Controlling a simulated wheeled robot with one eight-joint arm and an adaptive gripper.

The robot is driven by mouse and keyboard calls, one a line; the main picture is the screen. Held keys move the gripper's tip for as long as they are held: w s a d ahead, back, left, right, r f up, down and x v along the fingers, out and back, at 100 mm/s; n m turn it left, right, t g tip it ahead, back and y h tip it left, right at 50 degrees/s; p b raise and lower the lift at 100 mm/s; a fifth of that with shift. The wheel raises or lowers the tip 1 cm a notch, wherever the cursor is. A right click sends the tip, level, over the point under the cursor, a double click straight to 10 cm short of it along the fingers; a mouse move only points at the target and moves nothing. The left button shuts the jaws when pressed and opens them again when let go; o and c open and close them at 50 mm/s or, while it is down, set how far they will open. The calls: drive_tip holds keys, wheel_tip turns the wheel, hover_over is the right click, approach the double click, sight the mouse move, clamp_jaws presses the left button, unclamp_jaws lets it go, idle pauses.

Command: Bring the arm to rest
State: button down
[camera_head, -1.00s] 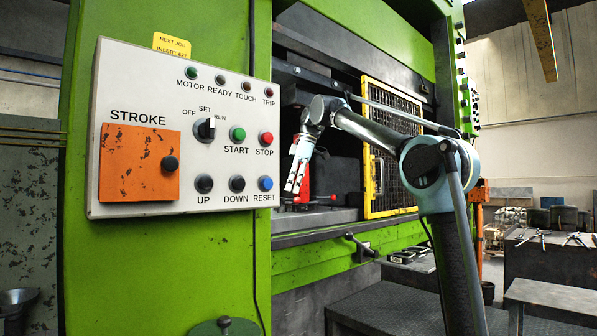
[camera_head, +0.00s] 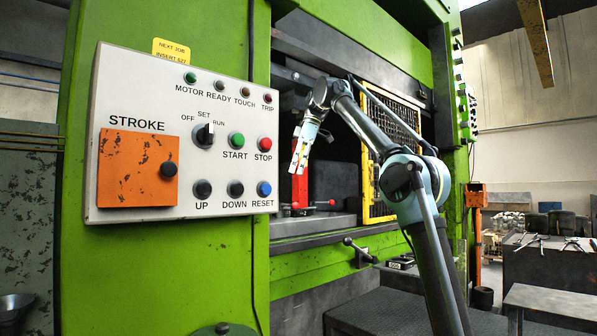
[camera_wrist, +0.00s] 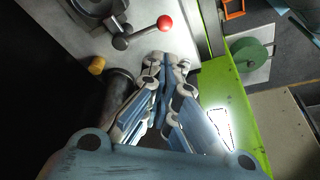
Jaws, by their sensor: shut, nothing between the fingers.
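My gripper (camera_head: 296,168) hangs at the end of my raised, bent arm, in front of the press opening and right of the control panel. Its fingers point down and are shut with nothing between them. In the wrist view my gripper (camera_wrist: 166,65) shows closed fingers above the pale press bed (camera_wrist: 70,22). A lever with a red ball (camera_wrist: 165,21) lies just beyond the fingertips. In the head view a red post (camera_head: 300,188) stands behind my gripper, partly hidden by it.
The white control panel (camera_head: 225,105) with an orange stroke cover (camera_head: 130,185) is at the left. A yellow-framed mesh guard (camera_head: 367,170) stands behind my arm. A handle (camera_head: 360,250) sticks out below the bed. A bench with tongs (camera_head: 550,270) is at the right.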

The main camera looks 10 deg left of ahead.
idle(0.3)
drive_tip(key=s+d+f+m+t+h, duration=0.1)
drive_tip(key=s+d+f+m, duration=0.3)
drive_tip(key=d+f, duration=0.7)
drive_tip(key=s+d+f+m+t, duration=0.1)
drive_tip(key=s+d+f+m, duration=0.1)
drive_tip(key=d+f+m, duration=0.8)
drive_tip(key=s+d+f+m, duration=0.2)
drive_tip(key=s+d+f, duration=0.4)
drive_tip(key=f, duration=0.6)
drive_tip(key=s+d+f+m+h, duration=0.1)
drive_tip(key=s+d+f+m, duration=0.1)
drive_tip(key=s+d+f, duration=0.5)
drive_tip(key=s+d+f+m+t+h, duration=0.1)
drive_tip(key=s+d+f+m, duration=0.2)
drive_tip(key=f, duration=1.6)
drive_tip(key=s+d, duration=0.4)
drive_tip(key=s, duration=0.2)
drive_tip(key=shift+s, duration=0.25)
drive_tip(key=shift+w+f, duration=0.2)
drive_tip(key=shift+w, duration=0.3)
